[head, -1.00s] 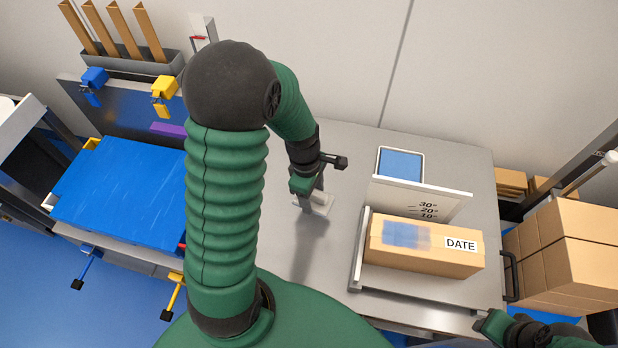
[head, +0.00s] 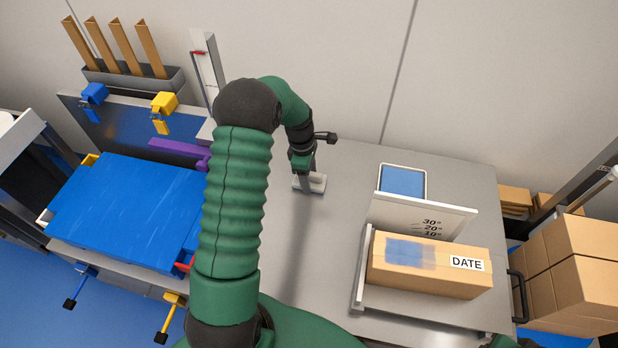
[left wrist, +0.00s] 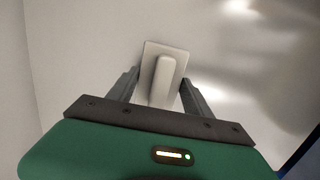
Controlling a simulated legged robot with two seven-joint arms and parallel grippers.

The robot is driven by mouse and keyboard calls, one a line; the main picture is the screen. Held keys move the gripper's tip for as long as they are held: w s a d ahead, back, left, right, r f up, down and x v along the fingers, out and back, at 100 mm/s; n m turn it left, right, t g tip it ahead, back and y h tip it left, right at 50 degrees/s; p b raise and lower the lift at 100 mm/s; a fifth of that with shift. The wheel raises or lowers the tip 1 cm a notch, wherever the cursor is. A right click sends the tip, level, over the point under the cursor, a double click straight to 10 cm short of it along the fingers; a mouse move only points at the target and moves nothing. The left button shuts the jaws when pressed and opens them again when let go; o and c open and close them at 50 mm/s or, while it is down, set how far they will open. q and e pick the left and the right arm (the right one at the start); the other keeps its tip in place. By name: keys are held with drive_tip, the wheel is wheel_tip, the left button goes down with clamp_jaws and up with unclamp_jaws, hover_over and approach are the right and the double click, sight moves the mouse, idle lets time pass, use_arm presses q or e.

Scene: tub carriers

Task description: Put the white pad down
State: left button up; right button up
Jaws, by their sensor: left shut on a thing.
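The white pad is a small flat plate with a raised grip; it shows in the head view (head: 317,184) and in the left wrist view (left wrist: 178,56). My left gripper (head: 307,170) points down over it, and its two fingers (left wrist: 163,88) are shut on the raised grip. The plate extends beyond the fingertips. The pad is at the back middle of the grey table, close to the wall; I cannot tell whether it touches the tabletop. My right gripper is not in view; only a sliver of my right arm shows at the bottom right edge.
A cardboard box with a DATE label (head: 466,263) lies in a grey holder on the right, before an angle-marked panel (head: 415,214) and a blue-faced tray (head: 402,180). The table's middle is bare.

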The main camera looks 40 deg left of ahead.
use_arm(q)
drive_tip(key=shift+f, duration=0.4)
drive_tip(key=o, duration=1.2)
